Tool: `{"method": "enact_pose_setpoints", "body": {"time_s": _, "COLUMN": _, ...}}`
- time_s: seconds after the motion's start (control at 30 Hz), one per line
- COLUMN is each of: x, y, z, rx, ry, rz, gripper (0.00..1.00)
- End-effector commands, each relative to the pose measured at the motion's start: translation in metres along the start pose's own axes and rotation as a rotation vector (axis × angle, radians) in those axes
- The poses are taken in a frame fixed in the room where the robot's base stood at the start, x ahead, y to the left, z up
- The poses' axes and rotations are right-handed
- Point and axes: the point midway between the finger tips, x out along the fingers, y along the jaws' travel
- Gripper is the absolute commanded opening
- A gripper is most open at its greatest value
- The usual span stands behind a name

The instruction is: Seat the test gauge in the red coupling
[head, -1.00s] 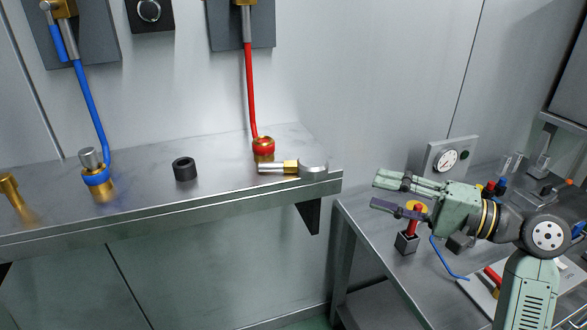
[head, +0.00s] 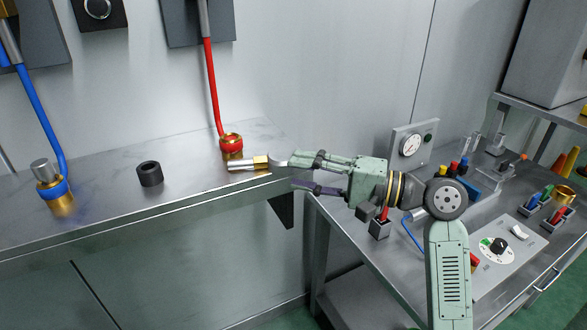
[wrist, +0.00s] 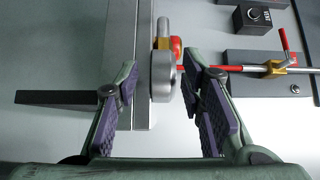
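The test gauge, with a steel stem, a brass collar (head: 261,162) and a round grey body (wrist: 162,78), lies on its side at the right end of the wall shelf. The red coupling (head: 231,144), brass with a red ring, stands just behind it under the red hose; its red part shows past the gauge in the wrist view (wrist: 176,48). My gripper (head: 293,172) is open at the shelf's end. In the wrist view its fingers stand on either side of the gauge's body, with gaps visible. In the head view my fingers partly hide that body.
A black ring (head: 150,174) and the blue coupling (head: 53,188) stand on the shelf (head: 130,225) to the left. A black bracket (head: 284,210) is under the shelf.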

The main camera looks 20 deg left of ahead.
Motion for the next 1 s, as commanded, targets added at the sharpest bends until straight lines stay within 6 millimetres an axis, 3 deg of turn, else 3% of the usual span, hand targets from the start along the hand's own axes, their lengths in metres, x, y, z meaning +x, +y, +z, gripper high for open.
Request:
{"method": "enact_pose_setpoints", "body": {"time_s": 0.2, "x": 0.013, "y": -0.001, "z": 0.000, "rx": -0.001, "ry": 0.000, "rz": -0.001, "gripper": 0.36}}
{"method": "enact_pose_setpoints", "body": {"time_s": 0.53, "x": 0.015, "y": 0.000, "z": 0.000, "rx": -0.001, "ry": 0.001, "rz": 0.000, "gripper": 0.35}}
{"method": "enact_pose_setpoints", "body": {"time_s": 1.0, "x": 0.015, "y": 0.000, "z": 0.000, "rx": -0.001, "ry": 0.001, "rz": 0.001, "gripper": 0.20}}
